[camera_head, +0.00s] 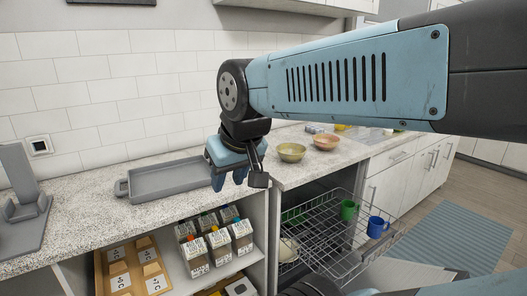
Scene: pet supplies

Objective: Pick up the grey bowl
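No bowl in view is plainly grey. An olive-yellow bowl (291,152) stands upright on the speckled counter, right of my gripper. An orange-brown bowl (326,142) stands just behind and right of it. A pale rounded dish (287,250) is partly hidden in the lower rack. My gripper (238,180) hangs pointing down over the counter's front edge, between a grey tray and the olive-yellow bowl. Its fingers are small and seen at an angle, so I cannot tell how far apart they are. I see nothing held in it.
The grey tray (132,190) lies left of my gripper. A grey stand (24,228) is at far left. A pulled-out wire rack (335,262) holds a green cup (348,209) and a blue cup (375,227). A blue rug (455,238) lies at right.

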